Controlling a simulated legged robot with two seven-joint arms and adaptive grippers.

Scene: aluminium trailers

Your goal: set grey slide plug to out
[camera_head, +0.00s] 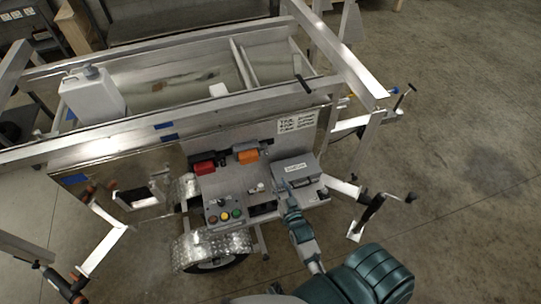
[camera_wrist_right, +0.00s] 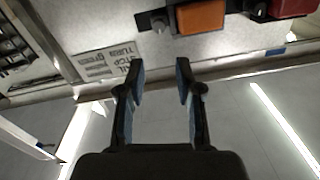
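My right gripper (camera_head: 289,192) reaches up from the lower right to the trailer's front panel, just in front of the grey labelled box (camera_head: 295,170). In the right wrist view its two fingers (camera_wrist_right: 160,76) are apart with nothing between them. In that view a small grey knob (camera_wrist_right: 160,24) sits on a black bracket beside the orange block (camera_wrist_right: 201,17), beyond the fingertips and apart from them. I cannot tell for sure which part is the grey slide plug, or its position.
A red block (camera_head: 204,167) sits left of the orange block (camera_head: 247,156). A button box (camera_head: 224,214) with coloured buttons is at the shelf's left, above the wheel fender (camera_head: 211,247). A crank jack (camera_head: 372,209) stands right. Floor is clear at far right.

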